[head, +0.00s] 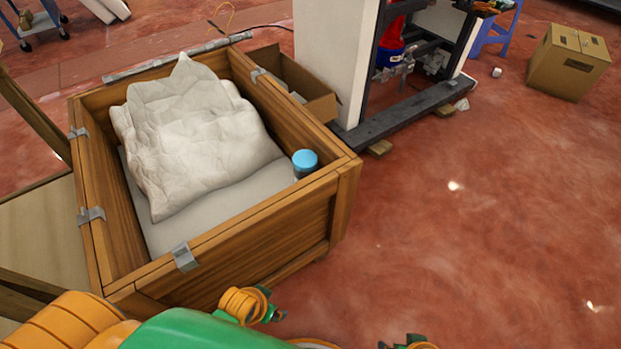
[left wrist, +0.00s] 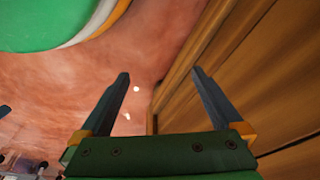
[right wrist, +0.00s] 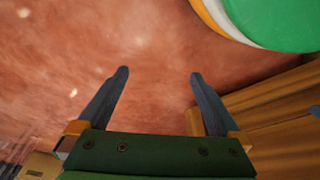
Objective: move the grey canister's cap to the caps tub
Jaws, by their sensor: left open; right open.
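A small canister with a light blue cap (head: 304,160) stands upright inside the wooden crate, in its near right corner. The cap is on it. Little of its greyish body (head: 302,175) shows, the rest hidden by the crate wall. I cannot make out a caps tub in any view. My left gripper (left wrist: 160,76) is open and empty, outside the crate, with the crate's wooden side close on its right in the left wrist view. My right gripper (right wrist: 158,72) is open and empty over the floor. Both are well apart from the canister.
The wooden crate (head: 255,232) holds a large crumpled white bag (head: 195,125) on a pale bottom. An open cardboard box (head: 318,105) stands behind it. A dark-framed stand (head: 405,110) is at the back.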

